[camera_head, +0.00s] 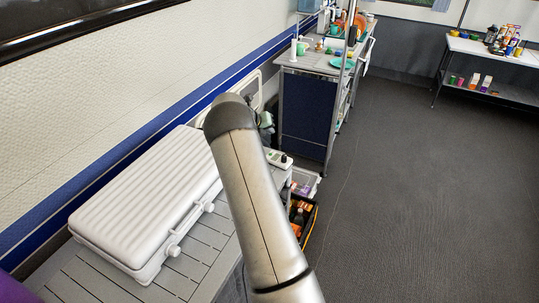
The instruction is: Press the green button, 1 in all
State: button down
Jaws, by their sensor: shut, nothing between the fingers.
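A small white box (279,158) lies on the slatted grey table, just right of my arm. A dark, greenish spot shows on its top; it is too small to tell for certain that it is a green button. My arm rises from the bottom of the view and bends just left of the box. My gripper does not show; the arm's bend may hide it.
A large white ribbed case (150,200) covers much of the slatted table (205,262). Bins with bottles (297,218) stand beside it on the floor. A counter with dishes (312,62) is behind. Another table (490,48) stands at the back right. The grey floor between is clear.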

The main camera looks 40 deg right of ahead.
jog(key=b, duration=0.6)
send_over(270, 154)
jog(key=a, duration=0.1)
notch_tip(270, 154, down, 7)
jog(key=shift+s+r, duration=0.1)
jog(key=shift+r, duration=0.05)
jog(key=shift+f, duration=0.95)
dwell(0.6)
jog(key=shift+f, duration=0.4)
jog(key=shift+f, duration=0.35)
dwell(0.4)
jog(key=shift+r, duration=0.2)
jog(key=shift+r+p, duration=0.6)
jog(key=shift+p, duration=0.25)
